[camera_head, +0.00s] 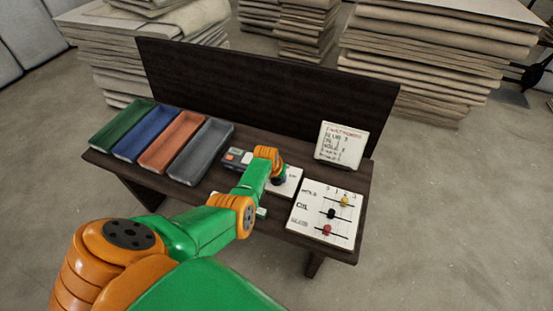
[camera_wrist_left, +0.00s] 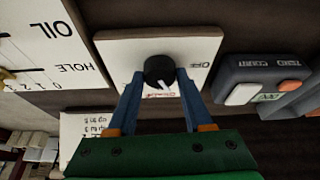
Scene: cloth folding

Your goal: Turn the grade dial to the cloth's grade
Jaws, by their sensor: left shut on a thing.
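The grade dial is a black knob (camera_wrist_left: 158,71) on a white plate (camera_wrist_left: 125,48), seen in the left wrist view. Its white pointer points to the lower right in that view, near a small red label partly hidden by the knob and fingers. "OFF" or similar lettering is at the plate's right. My left gripper (camera_wrist_left: 160,88) has its blue fingers shut on the knob, one on each side. In the head view the left gripper (camera_head: 278,179) is at the dial plate (camera_head: 291,183), and my arm hides part of it. No cloth can be clearly made out. My right gripper is not in view.
A tally board (camera_head: 314,228) with yellow, black and red beads is right of the dial. A written card (camera_head: 341,146) stands behind it. A grey counter box (camera_head: 237,157) is left of the dial. Green, blue, orange and grey trays (camera_head: 201,151) line the bench's left.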

